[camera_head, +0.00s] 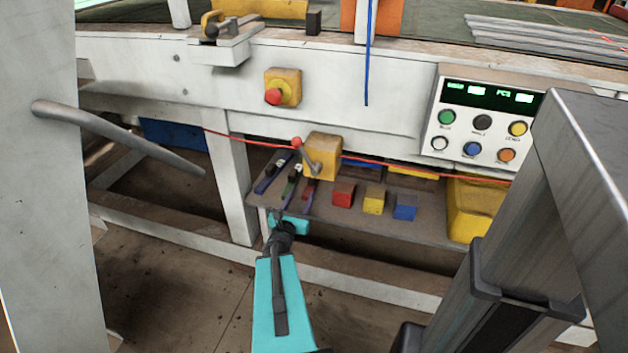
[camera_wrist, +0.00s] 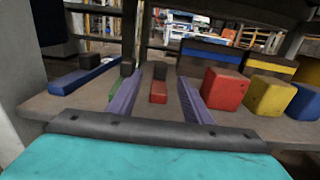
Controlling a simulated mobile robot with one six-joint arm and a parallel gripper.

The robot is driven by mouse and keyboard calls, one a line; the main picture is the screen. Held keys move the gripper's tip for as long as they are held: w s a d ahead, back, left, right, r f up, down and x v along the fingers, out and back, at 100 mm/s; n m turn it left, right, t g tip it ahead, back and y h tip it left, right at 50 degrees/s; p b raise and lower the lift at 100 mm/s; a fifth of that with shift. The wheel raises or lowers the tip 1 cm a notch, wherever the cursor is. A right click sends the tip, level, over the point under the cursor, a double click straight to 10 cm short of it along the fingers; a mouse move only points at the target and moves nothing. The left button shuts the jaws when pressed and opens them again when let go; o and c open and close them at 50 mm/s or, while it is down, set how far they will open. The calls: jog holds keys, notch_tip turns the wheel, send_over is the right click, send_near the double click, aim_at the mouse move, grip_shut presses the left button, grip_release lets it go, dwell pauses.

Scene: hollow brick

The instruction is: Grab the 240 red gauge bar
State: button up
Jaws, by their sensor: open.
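The red gauge bar (camera_wrist: 158,92) is short in view and has a dark block on its far part. It lies on the shelf; in the head view it (camera_head: 309,187) is the right one of three bars. My gripper (camera_wrist: 159,100) is open, with its purple ridged fingers on either side of the red bar, apart from it. In the head view my gripper (camera_head: 298,198) reaches over the shelf's front edge. The blue bar (camera_wrist: 78,80) lies further left. The green bar (camera_head: 290,186) is between them, mostly hidden by my left finger in the wrist view.
Red (camera_head: 343,195), yellow (camera_head: 374,200) and blue (camera_head: 405,207) blocks stand right of the bars on the shelf (camera_head: 330,222). A yellow box with a red-knobbed lever (camera_head: 323,155) hangs above. A red cable crosses over the shelf. A table leg (camera_head: 230,180) stands left.

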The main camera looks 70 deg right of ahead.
aim_at(308, 191)
jog(key=shift+d+f+b, duration=0.1)
jog(key=shift+d+b, duration=0.9)
jog(key=shift+b, duration=0.35)
jog(key=d+b, duration=0.2)
jog(key=b, duration=0.3)
jog(key=shift+w+d+f, duration=0.1)
jog(key=shift+w, duration=0.05)
jog(key=shift+d+b, duration=0.4)
jog(key=shift+b, duration=0.65)
jog(key=shift+d+b, duration=0.55)
jog(key=shift+b, duration=0.25)
jog(key=shift+d+r+b, duration=0.25)
jog(key=shift+d+b, duration=0.4)
jog(key=shift+d, duration=0.1)
jog(key=shift+w, duration=0.1)
jog(key=shift+w+d+f+b, duration=0.1)
jog(key=shift+d+b, duration=0.35)
jog(key=shift+d, duration=0.85)
jog(key=shift+d+f+b, duration=0.1)
jog(key=shift+d+b, duration=0.35)
jog(key=shift+d, duration=0.85)
